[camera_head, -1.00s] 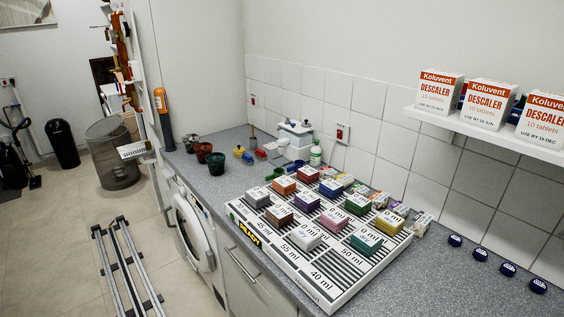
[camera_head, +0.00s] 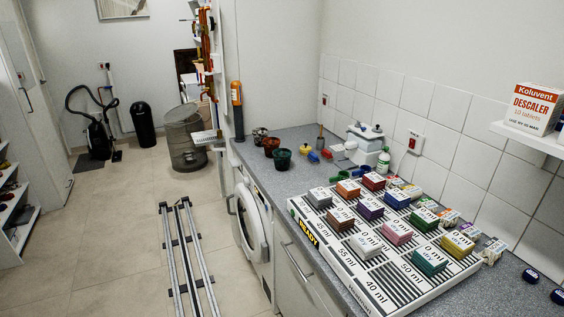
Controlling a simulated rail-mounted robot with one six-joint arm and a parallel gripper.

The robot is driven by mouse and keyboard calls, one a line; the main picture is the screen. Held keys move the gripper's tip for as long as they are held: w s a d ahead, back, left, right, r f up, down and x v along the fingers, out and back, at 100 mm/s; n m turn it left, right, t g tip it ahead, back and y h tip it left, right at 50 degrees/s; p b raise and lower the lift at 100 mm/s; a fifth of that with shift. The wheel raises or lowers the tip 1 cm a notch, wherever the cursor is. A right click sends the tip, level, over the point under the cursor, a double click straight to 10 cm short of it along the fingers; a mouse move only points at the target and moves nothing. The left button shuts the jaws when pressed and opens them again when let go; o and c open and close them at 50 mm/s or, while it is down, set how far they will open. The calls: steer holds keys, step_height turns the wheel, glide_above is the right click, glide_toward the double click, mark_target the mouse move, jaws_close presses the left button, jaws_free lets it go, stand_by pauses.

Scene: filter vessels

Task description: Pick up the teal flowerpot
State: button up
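A small dark green-teal flowerpot (camera_head: 282,160) stands upright on the grey worktop, near its front edge at the far end. It is the nearest of a row of pots. A reddish-brown pot (camera_head: 271,146) stands just behind it, and a greyish patterned pot (camera_head: 260,136) stands behind that one. My gripper is not in view.
A white board (camera_head: 392,292) with several coloured blocks covers the nearer worktop. Right of the pots are small coloured items and a white device (camera_head: 362,142). A washing machine (camera_head: 251,220) sits below. Floor rails (camera_head: 186,262) run alongside the counter.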

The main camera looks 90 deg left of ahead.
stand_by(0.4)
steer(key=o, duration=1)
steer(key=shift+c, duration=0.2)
